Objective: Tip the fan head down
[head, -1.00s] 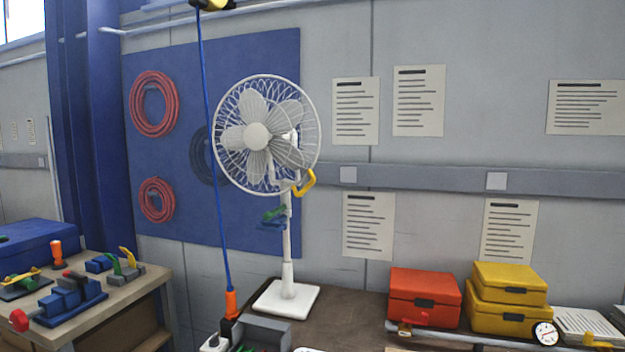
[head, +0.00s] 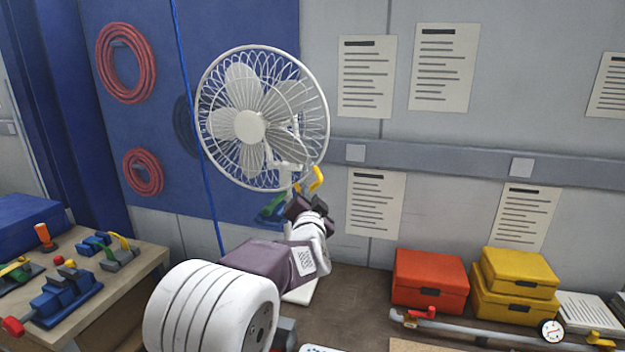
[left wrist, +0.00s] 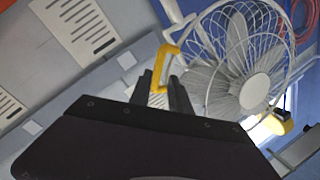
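The white fan (head: 250,125) stands upright on the bench, its caged head facing forward and to the left in the head view. A yellow handle (head: 318,179) sticks out at the lower right of the head. It also shows as a yellow loop (left wrist: 162,68) in the left wrist view. My left gripper (head: 312,204) is just below the handle and hides part of the fan's post. In the left wrist view its two dark fingers (left wrist: 166,88) stand apart, with the handle's lower end at the gap between the tips. I cannot tell whether they touch it. My right gripper is not in view.
A red box (head: 430,278) and stacked yellow boxes (head: 515,290) stand on the bench to the right. A blue cable (head: 190,110) hangs left of the fan. A side table with tools (head: 70,295) is at far left. Green and blue parts sit behind my gripper.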

